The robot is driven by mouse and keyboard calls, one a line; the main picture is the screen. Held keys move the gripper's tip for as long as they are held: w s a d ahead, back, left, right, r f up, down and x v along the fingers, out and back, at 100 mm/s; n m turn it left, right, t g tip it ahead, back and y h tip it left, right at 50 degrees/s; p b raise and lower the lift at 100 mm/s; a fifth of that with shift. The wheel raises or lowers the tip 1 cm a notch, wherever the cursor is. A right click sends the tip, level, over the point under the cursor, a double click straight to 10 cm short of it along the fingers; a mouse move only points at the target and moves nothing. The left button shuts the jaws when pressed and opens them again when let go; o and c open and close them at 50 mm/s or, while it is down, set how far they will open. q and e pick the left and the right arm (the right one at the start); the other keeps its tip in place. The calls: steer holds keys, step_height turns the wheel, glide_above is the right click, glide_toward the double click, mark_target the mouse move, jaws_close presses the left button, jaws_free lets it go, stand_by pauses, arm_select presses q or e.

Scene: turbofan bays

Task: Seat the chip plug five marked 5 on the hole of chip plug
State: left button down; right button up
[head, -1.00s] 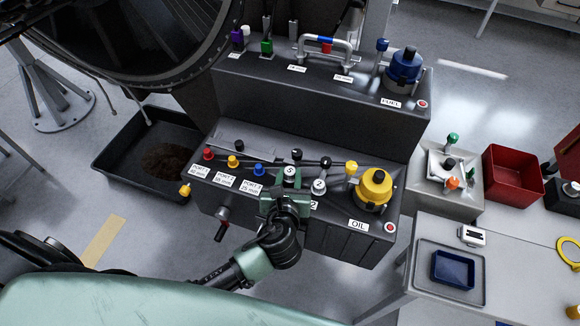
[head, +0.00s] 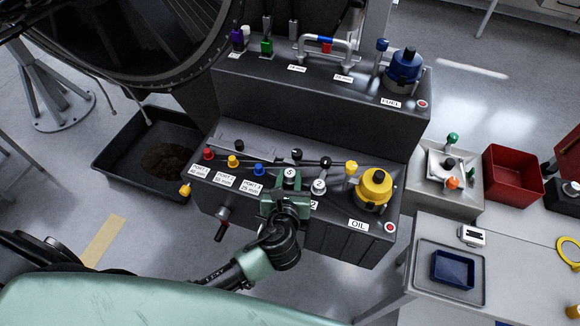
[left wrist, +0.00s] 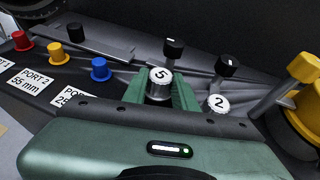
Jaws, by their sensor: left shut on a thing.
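The white-topped chip plug marked 5 (head: 290,175) stands upright between the green fingers of my left gripper (head: 287,195), over the front part of the OIL deck. In the left wrist view, the plug's round top with the black 5 (left wrist: 160,77) and its metal body (left wrist: 159,92) show between the two fingers. My left gripper is shut on it. The plug's lower end and any hole under it are hidden, so I cannot tell how deep it sits. A similar plug marked 2 (head: 319,187) stands just to the right. My right gripper is not in view.
Red (head: 208,153), yellow (head: 233,161) and blue (head: 258,169) port caps line the deck to the left. Black-knobbed levers (left wrist: 173,49) rise close behind the plug. A yellow OIL cap (head: 375,188) stands to the right. The stepped FUEL block (head: 320,115) rises behind.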

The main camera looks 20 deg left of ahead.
mark_target(289, 183)
arm_select(q)
steer(key=shift+f, duration=0.5)
steer(key=c, duration=1)
jaws_free()
steer(key=shift+c, duration=0.2)
steer(key=shift+o, duration=0.4)
steer(key=o, duration=0.3)
steer(key=shift+r, duration=0.1)
steer(key=shift+r+p, duration=0.75)
steer(key=shift+r, duration=2.7)
